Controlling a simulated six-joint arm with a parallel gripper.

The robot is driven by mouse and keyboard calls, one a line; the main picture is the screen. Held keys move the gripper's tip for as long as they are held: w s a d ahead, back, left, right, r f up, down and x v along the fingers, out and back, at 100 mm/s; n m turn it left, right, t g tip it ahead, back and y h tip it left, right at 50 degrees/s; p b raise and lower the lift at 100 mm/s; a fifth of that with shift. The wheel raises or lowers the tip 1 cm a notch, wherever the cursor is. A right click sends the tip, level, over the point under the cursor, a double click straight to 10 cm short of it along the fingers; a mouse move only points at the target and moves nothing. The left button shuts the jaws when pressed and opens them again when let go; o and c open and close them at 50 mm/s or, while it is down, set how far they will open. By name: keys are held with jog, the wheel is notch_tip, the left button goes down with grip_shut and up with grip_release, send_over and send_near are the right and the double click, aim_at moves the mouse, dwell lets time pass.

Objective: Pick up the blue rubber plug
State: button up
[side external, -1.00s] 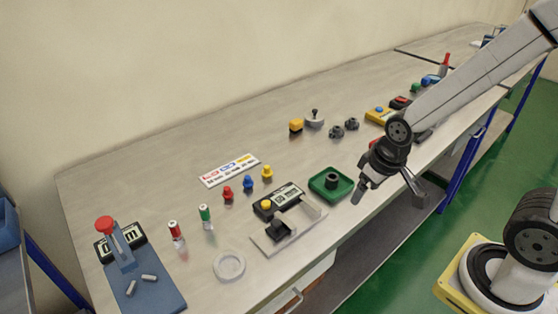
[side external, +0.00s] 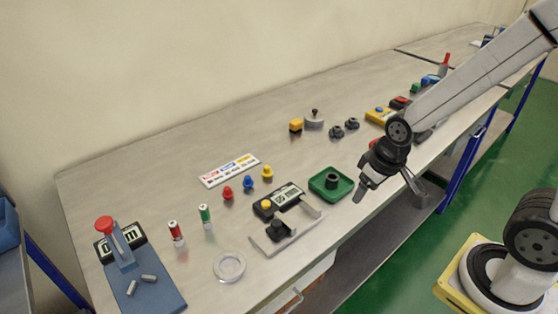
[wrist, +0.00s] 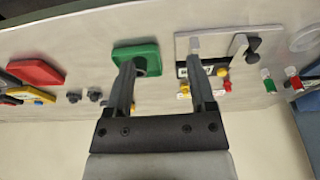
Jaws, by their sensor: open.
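The blue rubber plug (side external: 248,184) stands upright on the bench in the side view, between a red plug (side external: 227,193) and a yellow plug (side external: 267,172). I cannot make out the blue plug in the wrist view, where my right-hand finger covers part of that area. My gripper (side external: 390,196) is open and empty, near the bench's front edge, to the right of the plugs and well apart from them.
A green tray (side external: 315,190) with a dark round part lies nearest my gripper. A black device with a yellow button (side external: 266,204) and a grey bracket (side external: 257,239) stand in front of the plugs. A label card (side external: 230,170) lies behind them.

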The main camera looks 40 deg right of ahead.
jog(key=shift+w, duration=0.1)
jog(key=m+g, duration=0.2)
jog(key=m, duration=1.5)
send_over(247, 177)
jog(key=s+d, duration=0.1)
notch_tip(247, 177, down, 2)
jog(key=shift+d, duration=0.1)
jog(key=shift+w+a+f+m+g, duration=0.3)
jog(key=shift+w+a+m, duration=0.1)
jog(key=shift+w+m, duration=0.1)
jog(key=shift+f, duration=1.25)
jog(key=shift+a+f, duration=0.2)
jog(key=shift+f, duration=2.4)
